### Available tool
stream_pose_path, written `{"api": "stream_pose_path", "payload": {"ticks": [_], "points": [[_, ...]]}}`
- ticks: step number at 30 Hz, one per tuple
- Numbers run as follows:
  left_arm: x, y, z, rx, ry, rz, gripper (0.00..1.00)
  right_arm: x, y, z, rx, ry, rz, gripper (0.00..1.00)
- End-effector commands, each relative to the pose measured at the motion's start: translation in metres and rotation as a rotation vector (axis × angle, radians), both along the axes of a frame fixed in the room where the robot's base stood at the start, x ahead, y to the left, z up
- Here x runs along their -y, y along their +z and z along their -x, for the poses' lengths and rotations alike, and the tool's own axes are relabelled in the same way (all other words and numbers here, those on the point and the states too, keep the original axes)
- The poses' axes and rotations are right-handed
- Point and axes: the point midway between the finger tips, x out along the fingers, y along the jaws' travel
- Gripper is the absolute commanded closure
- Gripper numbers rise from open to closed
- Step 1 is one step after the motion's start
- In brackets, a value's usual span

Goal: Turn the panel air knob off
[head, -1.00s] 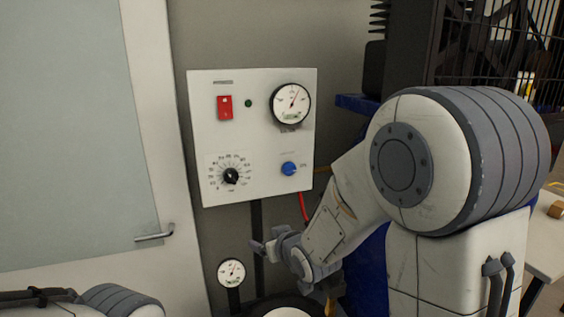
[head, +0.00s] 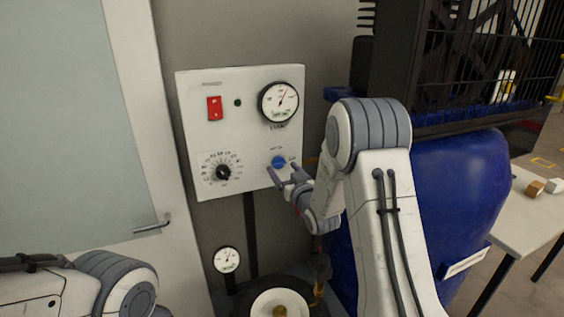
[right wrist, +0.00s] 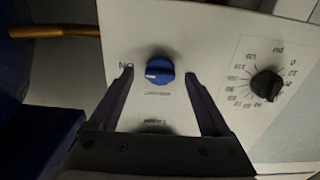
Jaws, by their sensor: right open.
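The blue air knob (head: 279,161) sits at the lower right of the white panel (head: 240,125). In the right wrist view the knob (right wrist: 160,71) has a white mark pointing left, towards the ON label. My right gripper (head: 284,172) is open, its fingers just below the knob in the head view. In the right wrist view its fingertips (right wrist: 158,74) stand apart on either side of the knob, with a gap on each side. I cannot tell how far they are from the panel. My left gripper is out of view.
The panel also holds a red switch (head: 214,108), a round gauge (head: 278,102) and a black dial (head: 223,172). A small gauge (head: 227,260) stands below. A blue tank (head: 455,195) is at right, a door (head: 65,130) at left.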

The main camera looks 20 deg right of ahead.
Motion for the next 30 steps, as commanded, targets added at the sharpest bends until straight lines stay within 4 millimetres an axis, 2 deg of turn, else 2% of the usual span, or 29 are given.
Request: {"api": "stream_pose_path", "payload": {"ticks": [1,5,14,15,17,18,21,30], "points": [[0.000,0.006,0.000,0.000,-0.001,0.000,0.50,-0.001,0.002,-0.006,-0.001,0.001,0.000,0.19],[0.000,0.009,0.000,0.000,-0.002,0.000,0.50,-0.001,0.001,-0.016,-0.001,0.001,0.000,0.19],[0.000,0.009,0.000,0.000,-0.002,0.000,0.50,-0.001,-0.001,-0.019,-0.001,0.000,0.000,0.19],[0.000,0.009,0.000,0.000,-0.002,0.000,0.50,-0.001,-0.001,-0.019,-0.001,0.000,0.000,0.26],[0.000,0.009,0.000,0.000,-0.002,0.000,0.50,-0.001,0.000,-0.019,-0.001,0.000,0.000,0.49],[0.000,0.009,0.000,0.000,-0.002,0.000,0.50,-0.001,0.000,-0.019,-0.001,0.000,0.000,0.65],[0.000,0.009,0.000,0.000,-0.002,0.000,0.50,-0.001,0.000,-0.018,-0.001,0.000,0.000,1.00],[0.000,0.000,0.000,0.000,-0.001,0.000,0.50,-0.001,-0.003,-0.018,0.002,0.000,0.033,1.00]]}}
